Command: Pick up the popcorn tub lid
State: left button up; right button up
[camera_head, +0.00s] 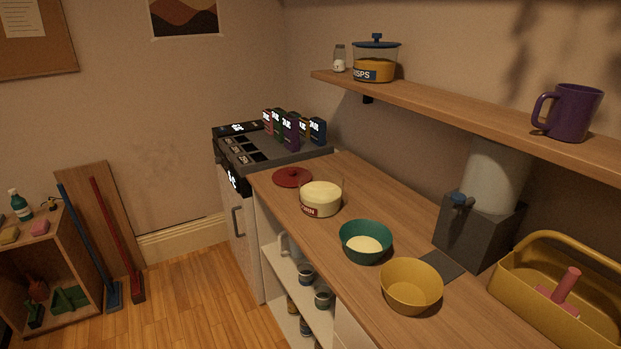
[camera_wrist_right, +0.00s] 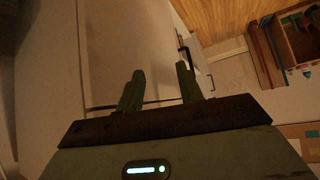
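A dark red round lid (camera_head: 292,177) with a small knob lies flat on the wooden counter, near the end by the stove. The popcorn tub (camera_head: 320,198), clear with pale contents and a red label, stands uncovered just in front of it. My right gripper (camera_wrist_right: 159,84) shows only in the right wrist view. Its two green fingers are apart with nothing between them, away from the lid, facing pale cabinet fronts. My left gripper is not in view.
A green bowl (camera_head: 366,241) with pale contents and a yellow bowl (camera_head: 410,285) stand nearer on the counter (camera_head: 391,207). A grey dispenser (camera_head: 478,232) and yellow caddy (camera_head: 560,305) stand at the right. A shelf (camera_head: 450,109) overhangs the back. Small boxes (camera_head: 290,131) stand on the stove.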

aim_at(287, 177)
jog(key=j+z, duration=0.1)
jog(key=z, duration=0.3)
jog(key=i+j+z, duration=0.1)
jog(key=z, duration=0.3)
jog(key=j+z, duration=0.1)
jog(key=z, duration=0.3)
jog(key=j+z, duration=0.3)
jog(key=j, duration=0.15)
jog(key=j+z, duration=0.5)
jog(key=j, duration=0.3)
jog(key=k+j+z, duration=0.15)
jog(key=j, duration=0.35)
jog(key=k+j+z, duration=0.15)
jog(key=j, duration=0.3)
jog(key=j+z, duration=0.15)
jog(key=j, duration=0.3)
jog(key=k+j, duration=0.15)
jog(key=j, duration=0.2)
jog(key=k+j, duration=0.1)
jog(key=j, duration=0.25)
jog(key=k+j, duration=0.15)
jog(key=j, duration=0.2)
jog(key=k+j, duration=0.1)
jog(key=j, duration=0.3)
jog(key=k+j, duration=0.15)
jog(key=j, duration=0.2)
jog(key=k+j, duration=0.1)
jog(key=j, duration=0.25)
jog(key=z, duration=0.05)
